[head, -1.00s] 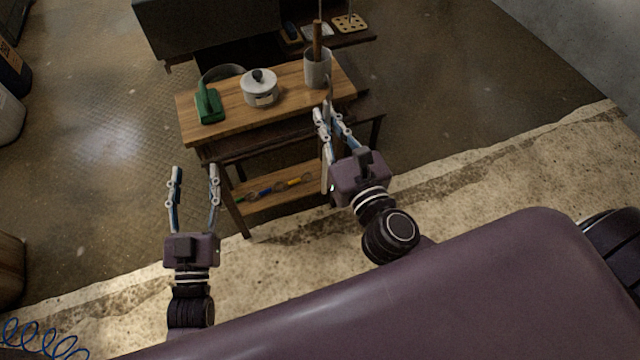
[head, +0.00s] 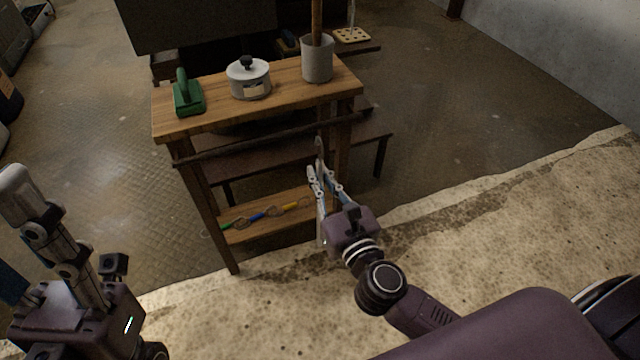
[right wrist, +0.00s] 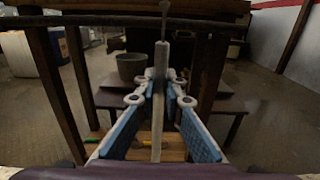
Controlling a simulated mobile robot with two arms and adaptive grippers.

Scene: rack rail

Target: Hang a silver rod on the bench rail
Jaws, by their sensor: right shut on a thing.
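The bench rail (head: 250,142) is a dark bar along the front of the wooden bench, below its top. It crosses the upper part of the right wrist view (right wrist: 90,20). My right gripper (head: 318,175) is shut on the silver rod (head: 319,228), which hangs upright between its fingers; the rod shows in the right wrist view (right wrist: 158,100). Its thin upper end overlaps the rail in both views; I cannot tell whether it touches. My left gripper (head: 18,235) is at the left edge, open, partly cut off and away from the bench.
On the bench top (head: 215,108) stand a green-handled tool (head: 187,97), a lidded white pot (head: 249,80) and a grey crock (head: 317,62). Several coloured-handled items (head: 265,214) are at the lower shelf. Floor right of the bench is clear.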

